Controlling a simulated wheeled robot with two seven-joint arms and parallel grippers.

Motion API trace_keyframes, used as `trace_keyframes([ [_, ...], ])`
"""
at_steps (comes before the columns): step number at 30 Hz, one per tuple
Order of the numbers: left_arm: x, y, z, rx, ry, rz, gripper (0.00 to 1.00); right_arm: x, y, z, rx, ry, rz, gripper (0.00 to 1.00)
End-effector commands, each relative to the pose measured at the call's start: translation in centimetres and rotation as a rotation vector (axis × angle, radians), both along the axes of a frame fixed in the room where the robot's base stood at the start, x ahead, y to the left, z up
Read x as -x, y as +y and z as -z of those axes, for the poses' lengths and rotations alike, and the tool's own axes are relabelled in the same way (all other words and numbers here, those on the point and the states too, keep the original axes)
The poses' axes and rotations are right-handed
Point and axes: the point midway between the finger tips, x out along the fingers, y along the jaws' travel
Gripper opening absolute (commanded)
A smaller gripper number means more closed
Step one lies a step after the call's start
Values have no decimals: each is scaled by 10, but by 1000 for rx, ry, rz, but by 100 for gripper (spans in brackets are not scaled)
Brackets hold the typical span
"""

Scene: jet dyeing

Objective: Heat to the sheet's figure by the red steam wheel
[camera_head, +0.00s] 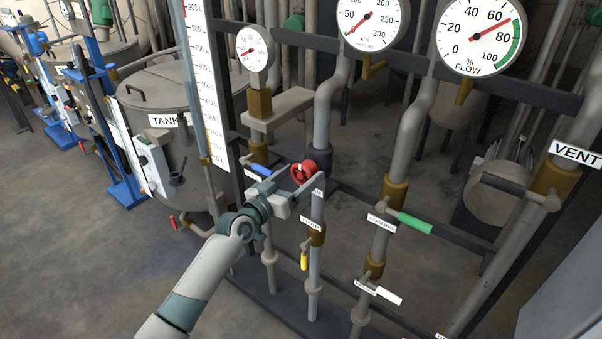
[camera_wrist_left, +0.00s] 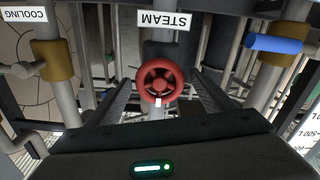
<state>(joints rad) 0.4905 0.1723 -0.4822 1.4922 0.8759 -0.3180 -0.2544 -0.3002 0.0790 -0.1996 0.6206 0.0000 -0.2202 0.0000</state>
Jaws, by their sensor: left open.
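The red steam wheel (camera_head: 304,172) sits on a pipe of the valve rack in the head view. In the left wrist view the red wheel (camera_wrist_left: 161,82) is face-on, with a small white mark at its lower rim and a STEAM label (camera_wrist_left: 177,20) above it. My left gripper (camera_head: 294,190) is open at the wheel. In the wrist view its dark fingers reach out on both sides of the wheel; I cannot tell whether they touch it. A small dial (camera_head: 255,49) above has a red needle, its figures too small to read. I cannot make out the sheet. My right gripper is out of view.
Blue (camera_head: 264,170), green (camera_head: 415,223), yellow (camera_head: 304,262) and white (camera_head: 388,295) lever handles stick out around the wheel. Pressure (camera_head: 368,20) and flow (camera_head: 480,35) dials hang above. A tank (camera_head: 160,90) stands at left. The floor at lower left is clear.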

Motion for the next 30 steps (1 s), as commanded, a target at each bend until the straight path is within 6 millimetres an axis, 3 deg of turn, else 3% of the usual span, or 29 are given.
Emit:
trace_keyframes([
  [13,-6,-4,0,0,0,-1,75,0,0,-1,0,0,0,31],
  [18,-6,-4,0,0,0,-1,37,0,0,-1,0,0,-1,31],
  [19,-6,-4,0,0,0,-1,34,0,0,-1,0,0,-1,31],
  [30,-6,-4,1,26,20,-1,34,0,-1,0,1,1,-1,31],
])
